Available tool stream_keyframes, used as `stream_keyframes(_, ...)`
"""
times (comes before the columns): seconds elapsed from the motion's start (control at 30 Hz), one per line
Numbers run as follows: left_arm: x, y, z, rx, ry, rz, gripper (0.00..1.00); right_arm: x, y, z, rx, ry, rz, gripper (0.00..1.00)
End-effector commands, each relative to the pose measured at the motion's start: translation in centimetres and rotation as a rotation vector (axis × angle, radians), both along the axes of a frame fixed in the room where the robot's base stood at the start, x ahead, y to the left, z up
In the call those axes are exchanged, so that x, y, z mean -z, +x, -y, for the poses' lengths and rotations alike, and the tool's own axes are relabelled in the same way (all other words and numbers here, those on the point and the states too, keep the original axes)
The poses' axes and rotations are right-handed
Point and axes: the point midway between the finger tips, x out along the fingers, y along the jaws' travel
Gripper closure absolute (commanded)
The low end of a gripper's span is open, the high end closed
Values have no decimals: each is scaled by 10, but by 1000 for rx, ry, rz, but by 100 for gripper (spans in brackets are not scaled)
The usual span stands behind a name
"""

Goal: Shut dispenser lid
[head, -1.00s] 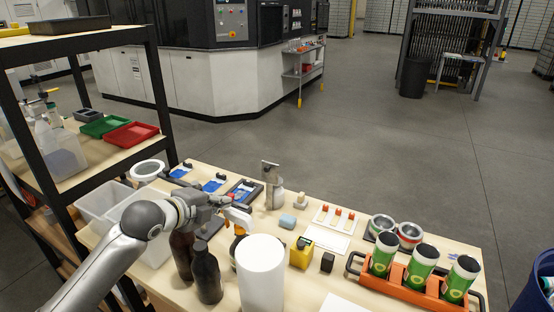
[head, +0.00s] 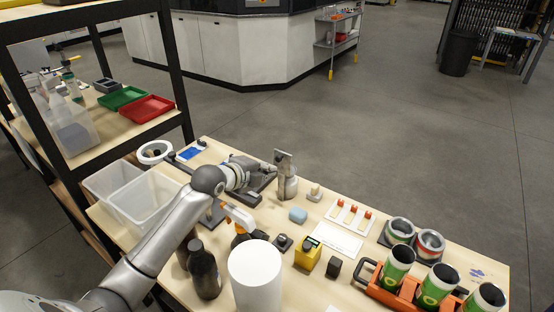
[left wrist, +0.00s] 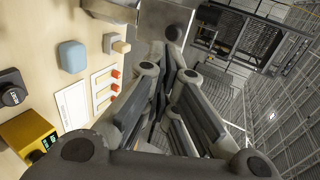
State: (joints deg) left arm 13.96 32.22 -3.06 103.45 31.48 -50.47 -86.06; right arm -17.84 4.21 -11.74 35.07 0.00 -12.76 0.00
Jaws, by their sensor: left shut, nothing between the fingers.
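The dispenser (head: 288,187) is a small grey metal canister at the back of the table. Its lid (head: 282,160) is a flat metal plate standing up, open. My left gripper (head: 269,172) is shut and empty, just left of the dispenser, close to the lid's lower part. In the left wrist view, the closed fingers (left wrist: 172,58) point toward the lid plate (left wrist: 165,20) at the top. I cannot tell whether they touch it. The gripper hides much of the dispenser there. My right gripper is not in view.
A blue block (head: 298,215), a small wooden-based stamp (head: 314,194), and a white card with red-tipped pieces (head: 349,214) lie right of the dispenser. A white cylinder (head: 255,276) and dark bottle (head: 205,272) stand in front. An orange rack (head: 415,299) holds green cans.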

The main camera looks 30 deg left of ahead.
Motion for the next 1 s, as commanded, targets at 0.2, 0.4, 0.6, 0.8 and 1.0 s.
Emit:
stream_keyframes(0.2,9,28,4,-1,-3,1,100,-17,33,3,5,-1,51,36)
stream_keyframes(0.4,14,49,6,-2,-1,0,100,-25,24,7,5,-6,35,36)
stream_keyframes(0.6,17,59,7,-1,-1,1,100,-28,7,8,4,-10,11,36)
stream_keyframes(0.8,19,61,7,0,1,1,100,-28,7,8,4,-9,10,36)
stream_keyframes(1.0,19,61,7,0,1,1,100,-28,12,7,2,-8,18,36)
